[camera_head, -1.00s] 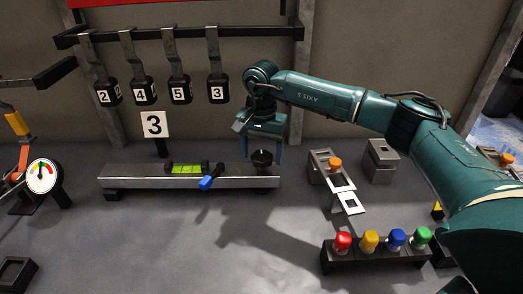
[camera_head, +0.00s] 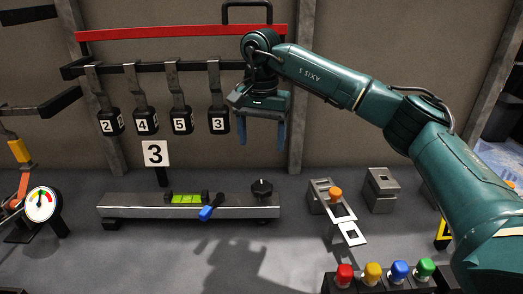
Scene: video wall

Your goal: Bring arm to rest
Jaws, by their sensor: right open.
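My right arm (camera_head: 440,165) comes in from the right and reaches to the middle of the picture. My right gripper (camera_head: 262,140) points down with its two blue fingers apart and nothing between them. It hangs in the air above the right end of a long grey metal bar (camera_head: 130,203). A black knob (camera_head: 262,188) stands on the bar below the gripper, apart from it. A green level (camera_head: 187,198) and a blue lever (camera_head: 208,213) are on the bar's middle. My left gripper is not in view.
Black weights marked 2, 4, 5 and 3 (camera_head: 218,122) hang from a rail close left of the gripper. A sign with 3 (camera_head: 155,154) stands behind the bar. A gauge (camera_head: 40,204) is at left. Capped bottles (camera_head: 371,272) stand in a rack at front right.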

